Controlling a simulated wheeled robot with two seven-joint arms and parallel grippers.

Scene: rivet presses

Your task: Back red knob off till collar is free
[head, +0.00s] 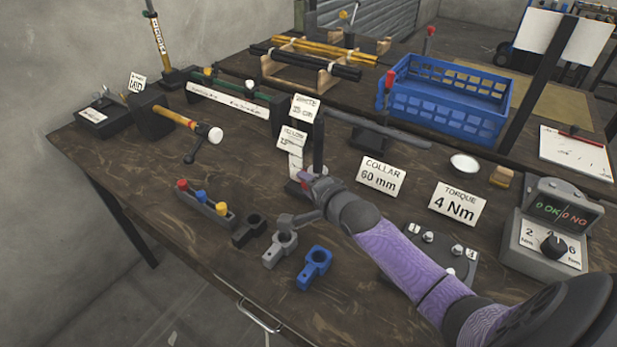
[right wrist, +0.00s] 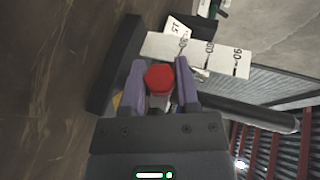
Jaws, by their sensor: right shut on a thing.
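The red knob (right wrist: 159,78) sits between the two purple fingers of my right gripper (right wrist: 160,88) in the right wrist view, and the fingers are shut on it. In the head view my right gripper (head: 305,182) reaches in from the right to the foot of a dark upright post (head: 318,145); its wrist hides most of the knob. A white numbered scale (right wrist: 200,52) lies just beyond the knob in the wrist view. The collar that the knob belongs to is largely hidden, so I cannot tell how tight it is. My left gripper is out of view.
Loose black (head: 249,231), grey (head: 280,248) and blue (head: 314,268) collars lie at the front edge, near a rack of coloured knobs (head: 207,205). Signs read collar 60 mm (head: 381,176) and torque 4 Nm (head: 458,204). A torque tester (head: 548,235) stands at right, a blue crate (head: 447,98) behind.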

